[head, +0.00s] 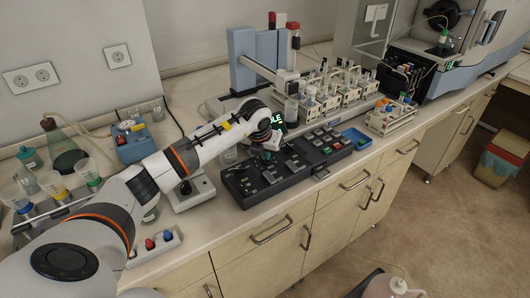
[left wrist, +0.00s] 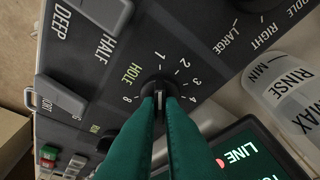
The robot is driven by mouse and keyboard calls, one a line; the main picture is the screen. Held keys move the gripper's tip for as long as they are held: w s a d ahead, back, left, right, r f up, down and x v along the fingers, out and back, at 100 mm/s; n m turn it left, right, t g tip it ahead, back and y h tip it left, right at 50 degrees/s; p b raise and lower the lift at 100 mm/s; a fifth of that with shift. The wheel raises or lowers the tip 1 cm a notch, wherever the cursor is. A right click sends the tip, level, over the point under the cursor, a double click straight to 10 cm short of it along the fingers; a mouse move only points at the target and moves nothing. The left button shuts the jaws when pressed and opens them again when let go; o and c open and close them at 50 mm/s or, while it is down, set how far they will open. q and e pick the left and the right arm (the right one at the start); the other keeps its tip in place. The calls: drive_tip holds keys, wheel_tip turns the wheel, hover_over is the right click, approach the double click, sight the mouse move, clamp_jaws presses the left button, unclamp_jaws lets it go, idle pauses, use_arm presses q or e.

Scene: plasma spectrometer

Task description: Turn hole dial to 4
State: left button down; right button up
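The hole dial (left wrist: 158,88) is a small dark round knob on a black panel, marked HOLE, with numbers 1, 2, 3 and 4 around its right side. In the left wrist view, the two green fingers of my left gripper (left wrist: 160,104) stand close on either side of the knob's thin grey grip, which shows between the fingertips. The fingers look shut on it. They hide the lower part of the dial, and I cannot tell which number it points to. In the head view my left gripper (head: 270,153) is down at the black control panel (head: 262,186). My right gripper is not in view.
A lit screen with LINE (left wrist: 240,152) and a clear container marked RINSE (left wrist: 285,88) are close to the fingers. Grey switches (left wrist: 105,12) sit on the same panel. A blue tray (head: 355,138) and racks of tubes (head: 390,118) stand to the right on the counter.

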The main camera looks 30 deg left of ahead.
use_arm(q)
drive_tip(key=shift+a+m+h+b, duration=0.1)
drive_tip(key=shift+m+h+b, duration=0.2)
drive_tip(key=shift+m+b, duration=0.55)
drive_tip(key=shift+a+m+h+b, duration=0.1)
drive_tip(key=shift+m+h+b, duration=0.55)
drive_tip(key=shift+m, duration=0.6)
drive_tip(key=m+b, duration=0.1)
drive_tip(key=m, duration=0.1)
drive_tip(key=m+h+b, duration=0.1)
drive_tip(key=m, duration=0.1)
drive_tip(key=shift+w+m+h, duration=0.1)
drive_tip(key=shift+m+h, duration=0.15)
drive_tip(key=shift+m, duration=0.05)
drive_tip(key=m+g, duration=0.1)
drive_tip(key=m, duration=0.2)
drive_tip(key=m+g+h+b, duration=0.1)
drive_tip(key=m, duration=0.2)
drive_tip(key=shift+w+a+h, duration=0.1)
drive_tip(key=shift+a+h, duration=0.05)
drive_tip(key=shift+h, duration=0.15)
drive_tip(key=m+g+b, duration=0.1)
drive_tip(key=m, duration=0.2)
drive_tip(key=m+g+b, duration=0.1)
drive_tip(key=m, duration=0.2)
drive_tip(key=shift+w+r+h, duration=0.1)
drive_tip(key=shift+w+h, duration=0.05)
drive_tip(key=shift+h, duration=0.15)
drive_tip(key=shift+m+g, duration=0.3)
